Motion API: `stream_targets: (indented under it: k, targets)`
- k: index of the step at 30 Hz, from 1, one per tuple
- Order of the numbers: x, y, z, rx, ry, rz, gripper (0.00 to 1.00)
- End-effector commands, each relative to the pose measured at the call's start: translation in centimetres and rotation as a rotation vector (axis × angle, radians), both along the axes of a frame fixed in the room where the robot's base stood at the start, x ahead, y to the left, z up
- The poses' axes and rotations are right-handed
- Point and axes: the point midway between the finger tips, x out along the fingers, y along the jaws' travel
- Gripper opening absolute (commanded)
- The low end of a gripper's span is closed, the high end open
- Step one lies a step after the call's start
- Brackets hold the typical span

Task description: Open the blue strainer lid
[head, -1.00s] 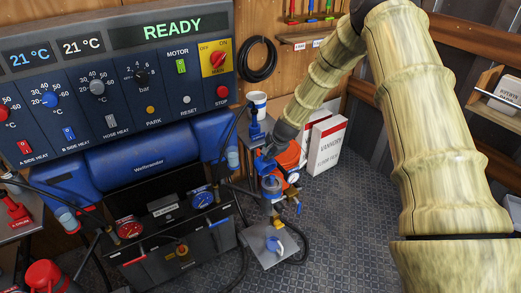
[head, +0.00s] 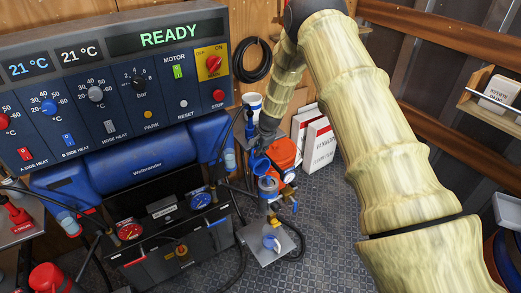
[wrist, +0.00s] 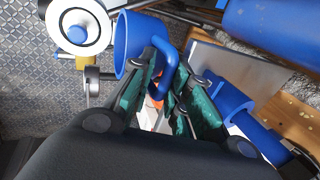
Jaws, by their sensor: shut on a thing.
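The blue strainer lid (head: 260,163) stands tilted up above and slightly left of the strainer body (head: 268,188). In the wrist view the lid (wrist: 126,42) is a blue cup shape with its round face turned to the left and a curved handle on its right. My gripper (wrist: 167,82) has its dark green fingers closed around that handle. In the head view the fingers are too small and covered by my arm to make out. A round white-rimmed part with a blue centre (wrist: 77,30) lies left of the lid in the wrist view.
A red-orange container (head: 284,151) is close behind the strainer, with a gauge (head: 289,177) beside it. White boxes (head: 318,145) stand to the right. The blue machine (head: 150,158) and hoses crowd the left. Open floor lies right of the strainer.

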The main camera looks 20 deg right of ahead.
Motion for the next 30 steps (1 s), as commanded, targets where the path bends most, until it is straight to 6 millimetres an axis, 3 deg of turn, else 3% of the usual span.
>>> stream_targets:
  k: [20, 21, 22, 30]
  targets:
    - [0.76, 0.25, -0.36, -0.001, 0.001, 0.004, 0.0]
    - [0.75, 0.25, -0.36, -0.001, 0.001, 0.004, 0.27]
    - [0.75, 0.25, -0.36, 0.0, 0.001, 0.003, 0.32]
    - [0.7, 0.07, -0.3, 0.0, 0.001, 0.0, 0.32]
